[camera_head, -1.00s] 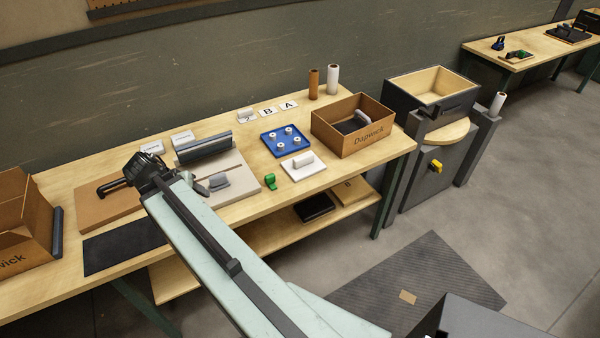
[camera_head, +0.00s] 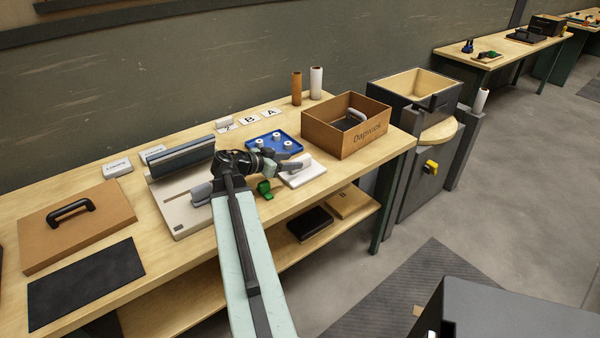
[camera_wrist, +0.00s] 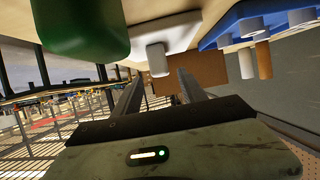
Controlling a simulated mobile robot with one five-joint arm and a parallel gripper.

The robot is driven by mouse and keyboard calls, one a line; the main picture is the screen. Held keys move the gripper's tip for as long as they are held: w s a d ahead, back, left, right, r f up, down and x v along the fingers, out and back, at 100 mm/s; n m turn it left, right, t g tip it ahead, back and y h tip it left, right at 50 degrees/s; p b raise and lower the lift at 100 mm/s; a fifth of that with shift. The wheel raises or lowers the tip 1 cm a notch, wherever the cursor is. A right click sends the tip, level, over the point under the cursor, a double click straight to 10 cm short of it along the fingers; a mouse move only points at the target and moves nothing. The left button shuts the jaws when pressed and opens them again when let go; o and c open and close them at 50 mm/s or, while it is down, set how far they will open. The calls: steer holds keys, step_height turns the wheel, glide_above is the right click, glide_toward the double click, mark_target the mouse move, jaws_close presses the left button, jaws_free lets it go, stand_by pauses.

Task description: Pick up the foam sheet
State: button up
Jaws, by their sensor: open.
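A green piece (camera_head: 265,188) sits close below the gripper. A blue tray with white rollers (camera_head: 262,142) is behind it, and a cardboard box (camera_head: 365,142) stands to the right. A dark flat sheet (camera_head: 85,284) and a brown board with a black handle (camera_head: 110,212) lie left.

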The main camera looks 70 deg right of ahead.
mark_target(296, 160)
steer(key=b+x, duration=0.2)
steer(key=x, duration=0.3)
steer(key=shift+w+d+f, duration=0.1)
steer(key=shift+d+f, duration=0.05)
steer(key=shift+f, duration=0.05)
steer(key=shift+r, duration=0.15)
jaws_close()
